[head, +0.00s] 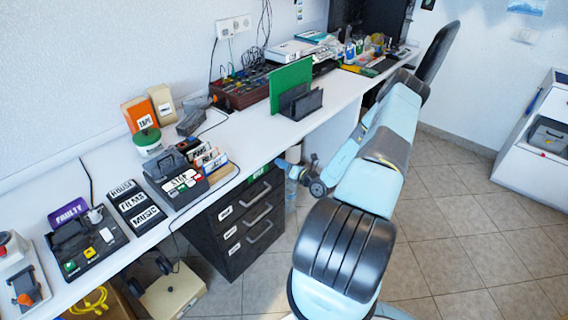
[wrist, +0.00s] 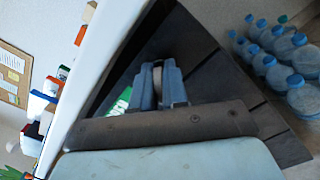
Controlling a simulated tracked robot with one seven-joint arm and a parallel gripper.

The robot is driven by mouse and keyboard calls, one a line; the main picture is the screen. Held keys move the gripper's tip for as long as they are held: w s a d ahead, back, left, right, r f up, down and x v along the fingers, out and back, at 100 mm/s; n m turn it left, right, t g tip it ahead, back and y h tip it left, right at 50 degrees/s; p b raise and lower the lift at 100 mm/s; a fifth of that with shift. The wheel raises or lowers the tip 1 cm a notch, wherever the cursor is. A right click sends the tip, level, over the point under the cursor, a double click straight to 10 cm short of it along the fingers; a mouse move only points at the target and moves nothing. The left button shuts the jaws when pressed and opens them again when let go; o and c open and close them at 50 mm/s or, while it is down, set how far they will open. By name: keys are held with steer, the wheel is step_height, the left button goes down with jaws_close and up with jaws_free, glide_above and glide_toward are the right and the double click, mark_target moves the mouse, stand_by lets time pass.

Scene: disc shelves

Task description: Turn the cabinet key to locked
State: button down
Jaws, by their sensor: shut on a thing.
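The dark cabinet (head: 240,232) with several drawers stands under the white desk; its dark front also shows tilted in the wrist view (wrist: 205,55). A green label (head: 258,173) is at its top right in the head view and lies left of my fingers in the wrist view (wrist: 122,102). My gripper (head: 281,164) is at the cabinet's upper right corner. In the wrist view my gripper (wrist: 158,82) is shut on a small pale, rounded piece, the key (wrist: 158,75), between its blue-grey fingers. Most of the key and the lock are hidden, so I cannot tell its angle.
The white desk (head: 345,88) runs above the cabinet, its edge close to my gripper. Several blue-capped bottles (wrist: 275,50) stand right of the cabinet in the wrist view. Headphones and a pale box (head: 173,295) are on the floor left of the cabinet. Tiled floor (head: 470,200) on the right is clear.

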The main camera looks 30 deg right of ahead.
steer(key=m, duration=0.2)
steer(key=d+m, duration=0.1)
steer(key=m, duration=0.1)
steer(key=shift+f+m, duration=0.1)
steer(key=shift+m, duration=0.3)
steer(key=m, duration=0.5)
steer(key=shift+a+f, duration=0.1)
steer(key=shift+f, duration=0.05)
steer(key=c, duration=1.4)
jaws_free()
steer(key=shift+a+f, duration=0.1)
steer(key=shift+o, duration=0.8)
steer(key=shift+a, duration=0.1)
steer(key=shift+s, duration=0.15)
steer(key=v, duration=1.3)
steer(key=shift+s, duration=0.2)
